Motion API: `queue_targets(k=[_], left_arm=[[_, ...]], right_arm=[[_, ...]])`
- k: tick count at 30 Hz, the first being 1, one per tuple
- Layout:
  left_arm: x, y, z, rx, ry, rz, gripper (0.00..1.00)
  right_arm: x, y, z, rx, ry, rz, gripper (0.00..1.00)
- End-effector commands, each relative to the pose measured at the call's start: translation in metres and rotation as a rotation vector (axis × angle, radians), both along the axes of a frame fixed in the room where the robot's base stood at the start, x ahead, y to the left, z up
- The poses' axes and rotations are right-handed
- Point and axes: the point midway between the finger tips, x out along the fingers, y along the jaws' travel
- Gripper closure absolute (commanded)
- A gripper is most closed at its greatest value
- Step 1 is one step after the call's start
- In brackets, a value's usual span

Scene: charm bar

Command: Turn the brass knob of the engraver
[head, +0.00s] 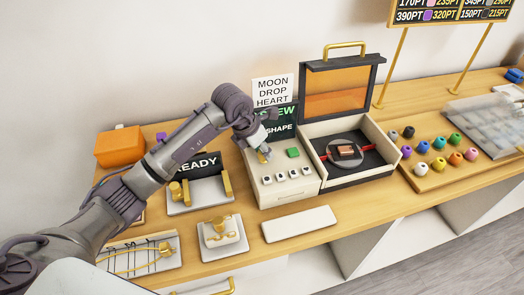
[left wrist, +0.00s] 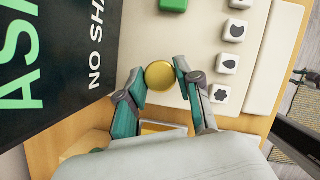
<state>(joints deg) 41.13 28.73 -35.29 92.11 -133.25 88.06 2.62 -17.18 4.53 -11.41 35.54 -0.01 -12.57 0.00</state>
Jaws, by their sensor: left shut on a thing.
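The engraver (head: 286,192) is a cream box with a green button (head: 293,153), several small white shape keys and an open, orange-windowed lid (head: 338,92). My left gripper (head: 263,151) is over the left part of its panel. In the left wrist view, the round brass knob (left wrist: 160,75) sits between the two fingertips of the left gripper (left wrist: 159,79), which is shut on it. In the head view the knob is mostly hidden by the gripper. The green button also shows in the left wrist view (left wrist: 174,4).
A dark sign (left wrist: 75,45) stands close beside the gripper, behind the panel. A tray of coloured beads (head: 435,182) is to the right. A bare white tray (head: 299,224) and a brass-topped stand (head: 222,235) are in front.

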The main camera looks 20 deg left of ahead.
Motion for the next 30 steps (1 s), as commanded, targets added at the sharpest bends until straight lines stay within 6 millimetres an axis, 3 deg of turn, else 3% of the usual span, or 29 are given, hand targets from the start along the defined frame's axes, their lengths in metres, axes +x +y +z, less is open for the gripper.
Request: queue_targets(k=[30], left_arm=[[0.000, -0.005, -0.002, 0.000, -0.003, 0.916, 1.00]], right_arm=[[0.000, -0.001, -0.062, -0.001, 0.001, 0.002, 0.60]])
